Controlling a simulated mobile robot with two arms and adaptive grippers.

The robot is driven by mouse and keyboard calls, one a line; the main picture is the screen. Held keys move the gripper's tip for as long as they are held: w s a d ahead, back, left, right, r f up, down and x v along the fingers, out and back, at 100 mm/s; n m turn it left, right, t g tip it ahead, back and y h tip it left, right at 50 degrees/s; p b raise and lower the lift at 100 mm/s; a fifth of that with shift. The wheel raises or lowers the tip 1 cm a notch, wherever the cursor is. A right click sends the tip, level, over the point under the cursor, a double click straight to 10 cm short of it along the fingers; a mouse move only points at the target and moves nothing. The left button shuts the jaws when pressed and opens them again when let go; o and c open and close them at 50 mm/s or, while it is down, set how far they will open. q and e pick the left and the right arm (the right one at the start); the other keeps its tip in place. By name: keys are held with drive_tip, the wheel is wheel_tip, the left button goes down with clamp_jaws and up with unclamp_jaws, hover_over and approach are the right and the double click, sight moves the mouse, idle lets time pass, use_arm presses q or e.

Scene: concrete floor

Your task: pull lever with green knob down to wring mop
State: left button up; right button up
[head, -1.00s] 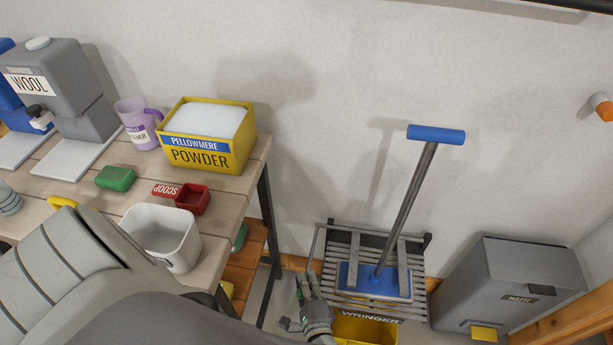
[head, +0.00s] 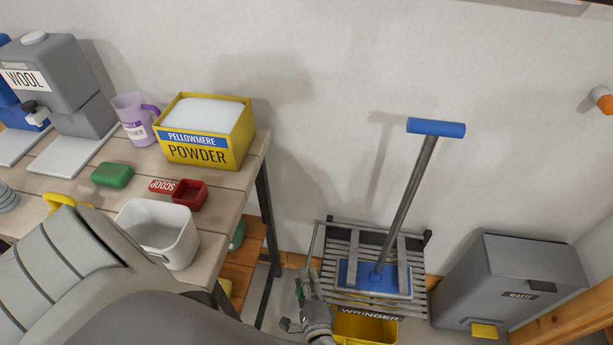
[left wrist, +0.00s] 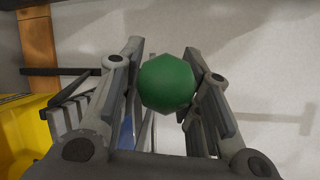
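The green knob (left wrist: 167,83) fills the space between the fingers of my left gripper (left wrist: 163,75) in the left wrist view; the fingers press close on both sides. In the head view my left gripper (head: 305,279) is at the left side of the wringer (head: 370,315), by the lever side bar (head: 313,243), and hides most of the knob. The mop (head: 410,195) stands tilted, its blue head (head: 352,275) on the wringer's slatted grid and its blue handle (head: 436,128) up right. My right gripper is not in view.
A yellow bucket (head: 365,328) is below the wringer. A grey waste bin (head: 505,285) stands to the right. A wooden table (head: 90,158) at left holds a yellow powder box (head: 205,152), a white tub (head: 157,233) and a red scoop (head: 190,195).

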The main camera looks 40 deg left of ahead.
use_arm(q)
drive_tip(key=v, duration=1.2)
